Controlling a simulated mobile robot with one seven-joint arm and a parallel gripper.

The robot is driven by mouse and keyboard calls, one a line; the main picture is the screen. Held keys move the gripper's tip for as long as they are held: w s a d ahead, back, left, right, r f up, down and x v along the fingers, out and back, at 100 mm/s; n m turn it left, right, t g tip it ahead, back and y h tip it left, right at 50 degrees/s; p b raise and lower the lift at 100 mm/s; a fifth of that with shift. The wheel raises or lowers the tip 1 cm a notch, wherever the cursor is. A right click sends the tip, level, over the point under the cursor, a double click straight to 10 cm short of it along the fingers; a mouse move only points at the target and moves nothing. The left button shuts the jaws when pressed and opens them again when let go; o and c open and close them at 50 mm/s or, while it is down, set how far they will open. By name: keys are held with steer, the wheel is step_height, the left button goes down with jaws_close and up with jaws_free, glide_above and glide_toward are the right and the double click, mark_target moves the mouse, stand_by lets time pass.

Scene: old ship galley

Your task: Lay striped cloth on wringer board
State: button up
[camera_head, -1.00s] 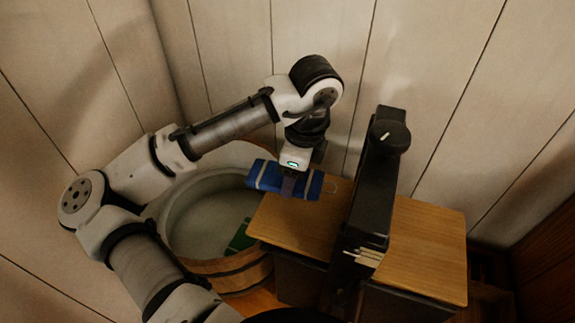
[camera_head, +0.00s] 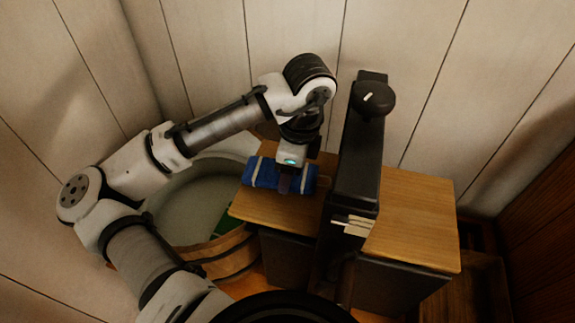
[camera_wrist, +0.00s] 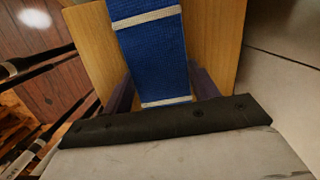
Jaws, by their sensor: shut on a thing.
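The striped cloth (camera_head: 262,173) is a blue folded strip with pale stripes. It lies across the left part of the wooden wringer board (camera_head: 266,211), close to its surface; I cannot tell for sure whether it touches. My gripper (camera_head: 284,188) is shut on the cloth from above, with a finger on its near side. In the wrist view the cloth (camera_wrist: 152,55) runs between the two fingers, with the board (camera_wrist: 91,45) behind it on both sides. The far side of the cloth is partly hidden by my wrist.
The black wringer post (camera_head: 358,150) stands just right of the cloth, with a knob on top and pale pegs low on its front. The right board (camera_head: 415,215) is bare. A wooden tub (camera_head: 228,256) with a green item (camera_head: 226,220) inside stands at left. Panelled walls rise close behind.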

steer(key=o, duration=1.1)
steer(key=shift+r, duration=0.1)
